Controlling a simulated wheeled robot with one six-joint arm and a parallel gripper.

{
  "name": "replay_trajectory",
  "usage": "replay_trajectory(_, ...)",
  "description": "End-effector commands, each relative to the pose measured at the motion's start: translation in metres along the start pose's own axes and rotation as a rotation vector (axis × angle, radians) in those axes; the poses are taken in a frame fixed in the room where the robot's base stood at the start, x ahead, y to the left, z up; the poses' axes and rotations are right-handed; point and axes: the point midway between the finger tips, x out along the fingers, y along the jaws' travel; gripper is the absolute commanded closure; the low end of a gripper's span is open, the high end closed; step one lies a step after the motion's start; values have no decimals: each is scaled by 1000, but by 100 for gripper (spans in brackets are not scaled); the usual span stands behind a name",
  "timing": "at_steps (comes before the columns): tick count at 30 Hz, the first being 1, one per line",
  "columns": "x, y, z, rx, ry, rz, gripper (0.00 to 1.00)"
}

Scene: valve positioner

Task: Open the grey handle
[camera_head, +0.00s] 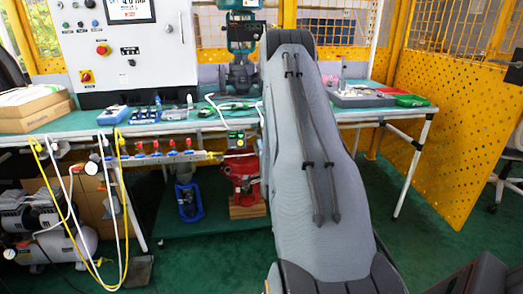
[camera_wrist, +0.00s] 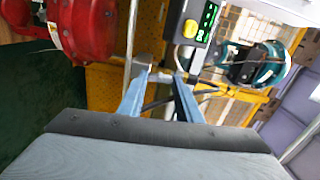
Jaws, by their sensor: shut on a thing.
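In the wrist view, the two blue fingers of my gripper (camera_wrist: 160,76) reach up from the dark wrist edge. They are shut on a small grey piece, which I take to be the grey handle (camera_wrist: 143,60); it shows at the left fingertip, and the rest is partly hidden by the fingers. The handle's exact angle is unclear. In the head view, my own grey arm covers the gripper and the handle. A pipe row (camera_head: 165,158) with several small red valve handles runs below the bench, left of my arm.
A black box with a green display and yellow button (camera_wrist: 190,28) sits close beyond the fingers. A red device (camera_wrist: 85,30) is at left and a teal device (camera_wrist: 268,65) at right. The green bench (camera_head: 60,137) spans the scene; yellow hoses (camera_head: 122,205) hang at left.

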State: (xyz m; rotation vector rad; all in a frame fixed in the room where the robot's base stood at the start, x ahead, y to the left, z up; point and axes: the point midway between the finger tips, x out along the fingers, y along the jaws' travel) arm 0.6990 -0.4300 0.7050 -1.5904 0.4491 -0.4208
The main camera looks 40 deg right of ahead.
Motion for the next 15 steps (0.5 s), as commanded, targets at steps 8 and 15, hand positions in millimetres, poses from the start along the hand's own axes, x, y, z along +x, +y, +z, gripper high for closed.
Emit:
replay_trajectory(8,-1,1,1,70,-2,2,91)
replay_trajectory(15,-1,1,1,83,-2,2,91)
